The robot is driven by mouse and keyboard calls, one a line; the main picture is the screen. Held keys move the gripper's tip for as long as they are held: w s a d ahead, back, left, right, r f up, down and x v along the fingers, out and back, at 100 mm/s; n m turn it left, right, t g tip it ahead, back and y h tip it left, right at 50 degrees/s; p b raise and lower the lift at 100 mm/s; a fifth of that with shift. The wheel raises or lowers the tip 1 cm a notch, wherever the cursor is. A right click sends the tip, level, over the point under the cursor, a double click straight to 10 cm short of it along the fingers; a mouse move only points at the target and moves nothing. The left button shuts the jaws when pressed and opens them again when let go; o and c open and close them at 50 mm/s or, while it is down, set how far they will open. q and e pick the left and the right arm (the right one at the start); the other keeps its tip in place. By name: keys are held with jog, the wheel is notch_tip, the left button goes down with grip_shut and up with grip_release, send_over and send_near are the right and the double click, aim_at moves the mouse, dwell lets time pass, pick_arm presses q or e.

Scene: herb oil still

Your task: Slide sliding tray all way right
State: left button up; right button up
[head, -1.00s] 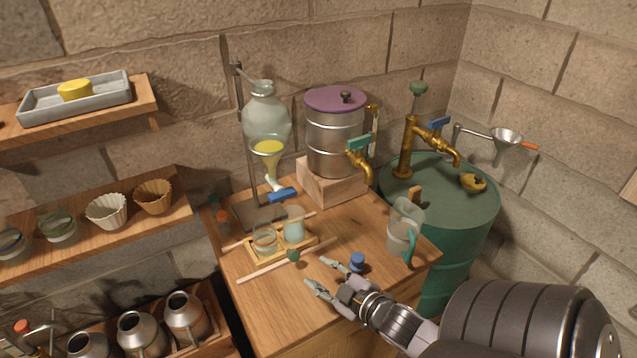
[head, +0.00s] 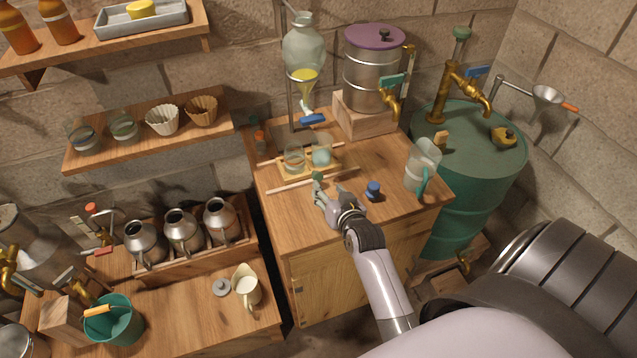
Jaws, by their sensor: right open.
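The sliding tray (head: 309,171) is a small light-wood tray between two wooden rails on the wooden cabinet top. It holds two glass jars, a left one (head: 293,160) and a right one (head: 322,156). A green knob (head: 318,178) is at its front side. Rail shows to the right of the tray. My right gripper (head: 325,193) is open, with its fingers at the knob, at the front of the tray. I cannot tell whether the fingers touch the knob, since they partly overlap it. My left gripper is not in view.
A blue-topped stopper (head: 373,190) stands right of my right gripper. A glass pitcher (head: 420,168) with a teal handle stands at the cabinet's right edge. A stand with a glass flask (head: 303,45) and a metal pot (head: 372,75) are behind.

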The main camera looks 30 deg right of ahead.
aim_at(319, 177)
jog(key=b+x, duration=0.6)
jog(key=x, duration=0.3)
jog(key=shift+s+f+b, duration=0.1)
jog(key=shift+f+b, duration=0.1)
jog(key=shift+b, duration=0.2)
jog(key=shift+w+d+f+b, duration=0.1)
jog(key=shift+w+d+b, duration=0.05)
jog(key=shift+w+b, duration=0.3)
jog(key=shift+w, duration=0.2)
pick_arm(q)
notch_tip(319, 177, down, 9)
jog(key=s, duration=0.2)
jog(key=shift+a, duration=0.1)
pick_arm(e)
jog(key=shift+c, duration=0.5)
jog(key=c, duration=0.4)
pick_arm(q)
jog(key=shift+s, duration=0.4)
pick_arm(e)
grip_shut()
jog(key=shift+d, duration=0.1)
